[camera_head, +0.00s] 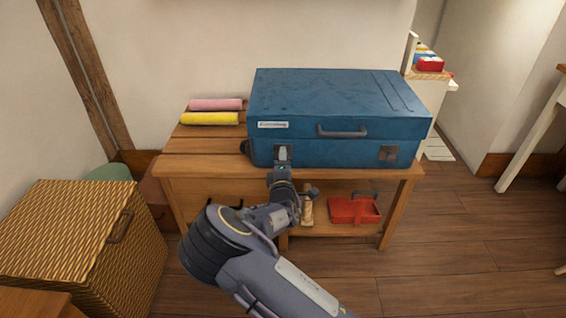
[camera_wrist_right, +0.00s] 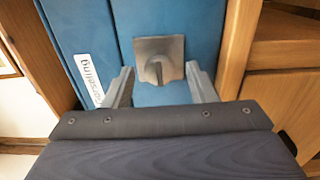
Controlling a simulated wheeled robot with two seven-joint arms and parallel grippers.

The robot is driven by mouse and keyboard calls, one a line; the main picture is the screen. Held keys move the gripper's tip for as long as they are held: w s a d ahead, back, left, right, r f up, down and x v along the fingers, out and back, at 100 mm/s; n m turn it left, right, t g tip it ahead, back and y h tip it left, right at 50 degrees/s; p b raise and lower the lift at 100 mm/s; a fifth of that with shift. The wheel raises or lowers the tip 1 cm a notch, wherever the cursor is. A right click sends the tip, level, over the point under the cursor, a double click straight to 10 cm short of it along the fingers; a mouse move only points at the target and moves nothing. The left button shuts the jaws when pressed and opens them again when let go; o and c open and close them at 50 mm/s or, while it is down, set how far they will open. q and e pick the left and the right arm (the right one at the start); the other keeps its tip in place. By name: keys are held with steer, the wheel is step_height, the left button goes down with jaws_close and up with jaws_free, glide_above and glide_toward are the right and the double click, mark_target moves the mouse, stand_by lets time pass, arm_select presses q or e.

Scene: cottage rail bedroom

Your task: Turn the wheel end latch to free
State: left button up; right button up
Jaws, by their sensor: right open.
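The blue case (camera_head: 330,100) lies flat on a slatted wooden bench, its front facing me. A dark rounded part (camera_head: 245,147), which looks like a wheel, shows at its left end. The latch at that end is mostly hidden behind my right gripper (camera_head: 283,160) in the head view. In the wrist view this metal latch (camera_wrist_right: 173,48) has a square plate with a raised turning knob (camera_wrist_right: 156,71). My right gripper is open, its fingers either side of the knob and apart from it. The other latch (camera_head: 388,153) is at the right end. My left gripper is out of view.
The bench (camera_head: 200,150) has pink (camera_head: 216,104) and yellow (camera_head: 209,118) rolls left of the case. A red caddy (camera_head: 354,210) stands on its lower shelf. A wicker basket (camera_head: 80,240) stands at left.

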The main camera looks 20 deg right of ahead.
steer(key=p+v, duration=0.1)
steer(key=v, duration=0.6)
steer(key=shift+s+p, duration=0.35)
steer(key=shift+s, duration=0.05)
steer(key=shift+a, duration=0.15)
